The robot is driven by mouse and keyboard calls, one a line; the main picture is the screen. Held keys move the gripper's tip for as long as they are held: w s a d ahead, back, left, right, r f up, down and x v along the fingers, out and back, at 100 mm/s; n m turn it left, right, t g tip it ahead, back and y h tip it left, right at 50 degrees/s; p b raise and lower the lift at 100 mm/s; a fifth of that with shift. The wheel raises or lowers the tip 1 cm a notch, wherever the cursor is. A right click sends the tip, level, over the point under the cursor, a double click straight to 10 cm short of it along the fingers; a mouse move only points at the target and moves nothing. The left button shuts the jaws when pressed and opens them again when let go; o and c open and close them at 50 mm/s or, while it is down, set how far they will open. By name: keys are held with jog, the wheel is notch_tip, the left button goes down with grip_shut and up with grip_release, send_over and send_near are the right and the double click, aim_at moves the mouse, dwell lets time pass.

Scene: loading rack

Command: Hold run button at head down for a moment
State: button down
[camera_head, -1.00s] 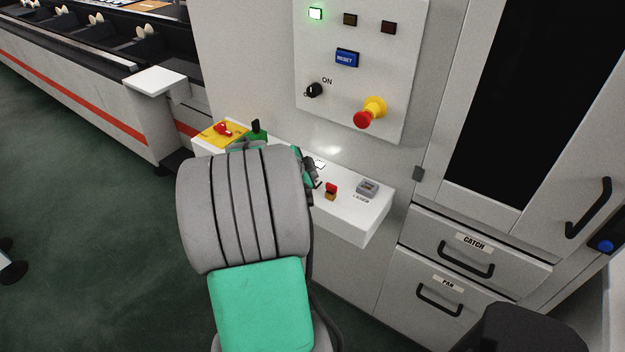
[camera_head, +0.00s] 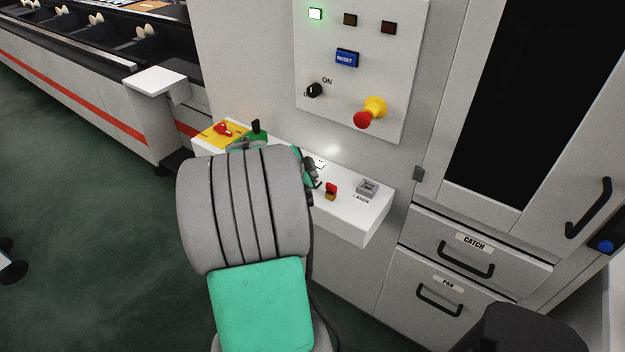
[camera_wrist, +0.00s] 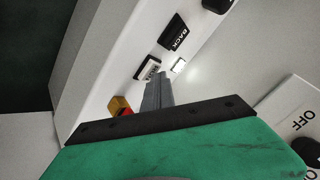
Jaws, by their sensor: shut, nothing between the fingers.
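My gripper (camera_wrist: 156,82) is shut and empty, its fingers pointing at the white console shelf (camera_wrist: 104,72). In the wrist view the fingertips are at or just over a small pale button in a dark frame (camera_wrist: 147,69); I cannot tell whether they touch it. A black block marked BACK (camera_wrist: 175,32) is beyond it. No RUN label is readable, so I cannot tell which button is run. In the head view my arm hides much of the shelf (camera_head: 352,219) and most of the gripper.
A red and yellow switch (camera_wrist: 121,107) is close to the fingers, left of them. A LASER counter (camera_head: 367,188) sits at the shelf's right end. Above are a red emergency stop (camera_head: 364,119), a blue RESET button (camera_head: 346,58) and a lit green lamp (camera_head: 315,14).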

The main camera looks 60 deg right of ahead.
dwell(0.6)
jog(key=shift+r, duration=0.8)
jog(key=shift+r+p, duration=1.25)
jog(key=shift+r, duration=1.3)
